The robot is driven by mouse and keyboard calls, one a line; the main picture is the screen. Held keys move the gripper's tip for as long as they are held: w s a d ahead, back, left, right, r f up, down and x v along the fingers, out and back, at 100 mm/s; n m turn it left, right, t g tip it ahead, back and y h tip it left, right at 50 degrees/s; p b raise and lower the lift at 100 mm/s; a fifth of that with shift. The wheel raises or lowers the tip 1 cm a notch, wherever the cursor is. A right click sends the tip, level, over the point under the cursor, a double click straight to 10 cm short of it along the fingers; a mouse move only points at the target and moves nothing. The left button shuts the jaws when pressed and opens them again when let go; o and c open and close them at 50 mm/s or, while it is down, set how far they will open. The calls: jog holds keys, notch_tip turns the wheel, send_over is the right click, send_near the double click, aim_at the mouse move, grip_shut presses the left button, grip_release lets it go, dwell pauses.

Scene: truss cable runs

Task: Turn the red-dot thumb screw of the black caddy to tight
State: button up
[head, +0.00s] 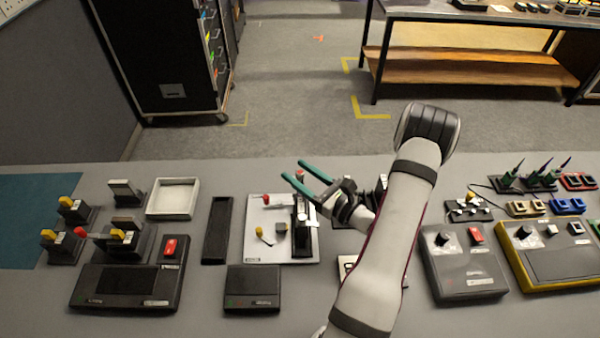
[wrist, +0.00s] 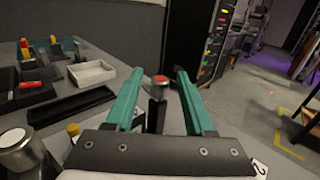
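My gripper (head: 292,170) is open, its two teal fingers spread and pointing to the upper left in the head view. A red-topped screw head (wrist: 160,80) on a dark post (wrist: 157,112) shows between the fingers in the wrist view. The black caddy (head: 304,215) appears to be the dark upright piece on the white plate (head: 270,250), below the fingers. How tight the screw is cannot be told.
The white plate also bears a red-tipped lever (head: 265,199) and a yellow-tipped one (head: 259,231). A white tray (head: 173,199) and a long black tray (head: 217,230) lie to the left. Grey and yellow control boxes (head: 462,265) stand to the right. My arm hides part of the table.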

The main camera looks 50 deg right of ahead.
grip_shut()
jog(key=n+y, duration=0.1)
jog(key=y, duration=0.1)
jog(key=shift+n+y, duration=0.3)
jog(key=shift+o, duration=0.7)
grip_release()
jog(key=shift+s, duration=0.1)
